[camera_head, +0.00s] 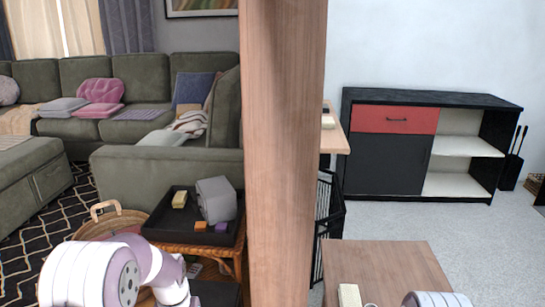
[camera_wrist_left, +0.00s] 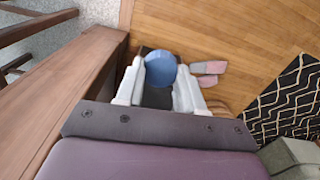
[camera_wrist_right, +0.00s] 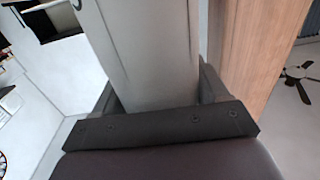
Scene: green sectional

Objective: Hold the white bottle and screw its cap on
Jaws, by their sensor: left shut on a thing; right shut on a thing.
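In the left wrist view, my left gripper (camera_wrist_left: 159,60) is shut on a round blue thing (camera_wrist_left: 161,69) that looks like a cap. It sits between the two light fingers. In the right wrist view, my right gripper (camera_wrist_right: 158,84) is shut on a long pale thing with flat faces, which looks like the white bottle (camera_wrist_right: 145,50). It widens towards the top of the picture, and its ends are hidden or cut off. The head view shows neither gripper's fingers, the cap nor the bottle. The grippers' distance apart cannot be told.
A wooden post (camera_head: 284,150) blocks the middle of the head view. A black tray (camera_head: 172,225) with small items stands on a wicker table to its left. A wooden table (camera_head: 385,262) with a cream block (camera_head: 349,295) is at lower right. A black cabinet (camera_head: 385,165) stands behind.

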